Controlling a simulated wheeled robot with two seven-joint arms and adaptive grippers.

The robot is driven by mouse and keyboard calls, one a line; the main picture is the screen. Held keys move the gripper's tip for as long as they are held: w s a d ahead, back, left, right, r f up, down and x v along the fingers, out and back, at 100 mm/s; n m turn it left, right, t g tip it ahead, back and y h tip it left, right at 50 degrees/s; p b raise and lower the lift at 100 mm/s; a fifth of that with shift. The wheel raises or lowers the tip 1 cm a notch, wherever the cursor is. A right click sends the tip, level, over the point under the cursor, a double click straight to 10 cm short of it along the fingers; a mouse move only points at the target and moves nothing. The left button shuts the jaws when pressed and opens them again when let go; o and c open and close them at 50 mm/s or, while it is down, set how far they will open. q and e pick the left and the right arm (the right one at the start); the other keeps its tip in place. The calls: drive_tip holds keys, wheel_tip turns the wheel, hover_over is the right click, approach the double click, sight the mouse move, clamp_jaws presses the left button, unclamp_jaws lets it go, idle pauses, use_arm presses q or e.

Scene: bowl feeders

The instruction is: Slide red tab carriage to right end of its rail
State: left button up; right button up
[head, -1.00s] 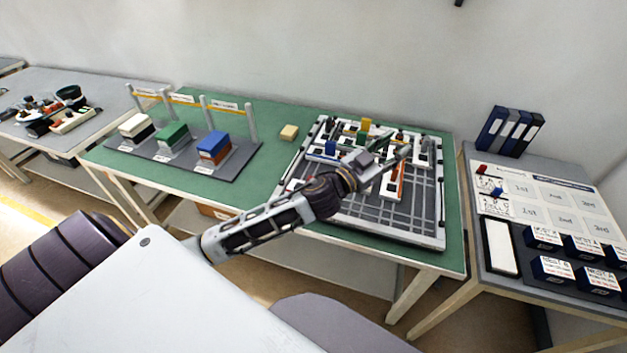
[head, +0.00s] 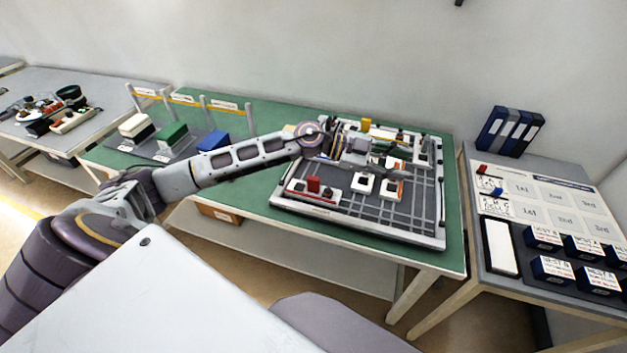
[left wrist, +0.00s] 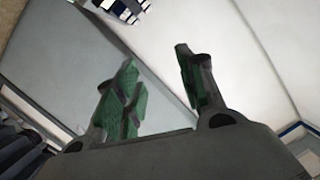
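The red tab (head: 314,186) stands upright on a short white rail (head: 327,194) at the near-left corner of the slide board in the head view. It sits around the middle of that rail. My left gripper (head: 388,156) is above the board, farther back and to the right of the red tab, clear of it. In the left wrist view my left gripper (left wrist: 162,95) shows two green-padded fingers spread apart with nothing between them. The red tab does not show in that view. My right gripper is in neither view.
The grey board (head: 390,219) with several slots and coloured tabs lies on the green table (head: 252,204). Blocks on a dark tray (head: 165,155) stand to the left, partly behind my left arm. A side table (head: 480,262) with boxes and binders is to the right.

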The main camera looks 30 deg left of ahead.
use_arm(q)
drive_tip(key=a+f+g+y, duration=0.2)
drive_tip(key=a+y, duration=0.1)
drive_tip(key=a, duration=0.4)
drive_tip(key=a+f+g+y, duration=0.1)
drive_tip(key=a+f+y, duration=0.2)
drive_tip(key=a, duration=0.4)
drive_tip(key=n+g+y, duration=0.2)
drive_tip(key=n+y, duration=0.2)
drive_tip(key=y, duration=0.1)
approach(313, 178)
wheel_tip(313, 178, up, 3)
drive_tip(key=a, duration=0.2)
drive_tip(key=shift+s+d+f, duration=0.1)
drive_tip(key=shift+s+f, duration=0.05)
drive_tip(key=shift+f, duration=0.05)
drive_tip(key=shift+f, duration=0.1)
drive_tip(key=shift+h, duration=0.3)
drive_tip(key=p+x, duration=0.1)
drive_tip(key=x, duration=1.1)
drive_tip(key=shift+x, duration=0.85)
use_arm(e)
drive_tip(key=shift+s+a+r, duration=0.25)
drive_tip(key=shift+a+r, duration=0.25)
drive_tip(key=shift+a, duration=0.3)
use_arm(q)
clamp_jaws()
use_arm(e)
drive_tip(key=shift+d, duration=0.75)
